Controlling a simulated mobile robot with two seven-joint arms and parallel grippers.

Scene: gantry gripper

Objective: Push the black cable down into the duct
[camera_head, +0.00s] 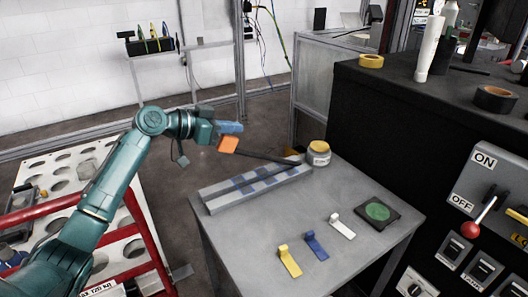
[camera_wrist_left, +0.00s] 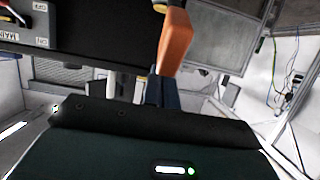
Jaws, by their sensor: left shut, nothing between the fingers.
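The grey duct (camera_head: 222,204) lies across the back left of the table, with blue bands across its top. The black cable (camera_head: 268,157) runs from an orange block (camera_head: 228,145) to the duct's right end, and its left part appears raised above the duct. My left gripper (camera_head: 230,127) has blue fingers, shut and empty, just above the orange block. In the left wrist view the orange block (camera_wrist_left: 176,40) shows beyond the dark fingers (camera_wrist_left: 160,92). Whether fingers and block touch, I cannot tell. My right gripper is not in view.
A yellow-lidded jar (camera_head: 319,154) stands beside the duct's right end. Yellow (camera_head: 289,262), blue (camera_head: 316,246) and white (camera_head: 341,226) clips lie in front. A green disc on a dark plate (camera_head: 377,211) is at right. A black cabinet (camera_head: 400,120) borders the table.

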